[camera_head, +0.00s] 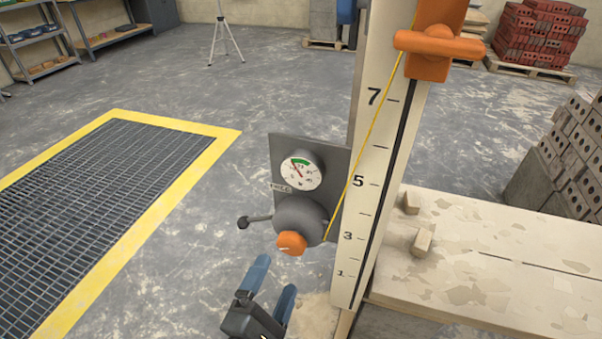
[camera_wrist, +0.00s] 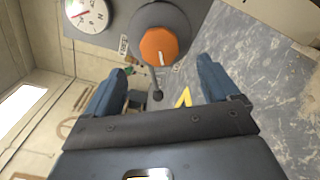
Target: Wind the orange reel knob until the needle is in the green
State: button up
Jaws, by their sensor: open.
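The orange reel knob (camera_head: 291,243) sits on the front of the grey reel (camera_head: 303,217), below the round gauge (camera_head: 301,169) on a grey plate. The gauge has a green band at the top; its red needle points up and left, and I cannot tell exactly where it stands against the band. My gripper (camera_head: 272,282) is open and empty, just below the knob in the head view. In the wrist view the knob (camera_wrist: 159,46) with its white mark lies ahead of and between the two blue fingers (camera_wrist: 155,82), apart from them.
A small lever with a dark ball (camera_head: 243,222) sticks out left of the reel. A yellow line runs from the reel up the numbered post (camera_head: 375,180) to an orange slider (camera_head: 437,45). A workbench (camera_head: 480,260) stands at right; a floor grate (camera_head: 90,215) lies at left.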

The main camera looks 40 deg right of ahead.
aim_at(290, 248)
jog(key=w+d+n+p, duration=0.1)
jog(key=d+n+p, duration=0.1)
jog(key=n, duration=0.1)
jog(key=w+d+n+p, duration=0.2)
jog(key=n, duration=0.1)
jog(key=w+d+n+p, duration=0.1)
jog(key=d+n, duration=0.1)
jog(key=n, duration=0.1)
jog(key=shift+w+p, duration=0.15)
jog(key=shift+p, duration=0.25)
jog(key=shift+a, duration=0.1)
jog(key=shift+c, duration=0.2)
jog(key=c, duration=1)
jog(key=shift+m, duration=0.3)
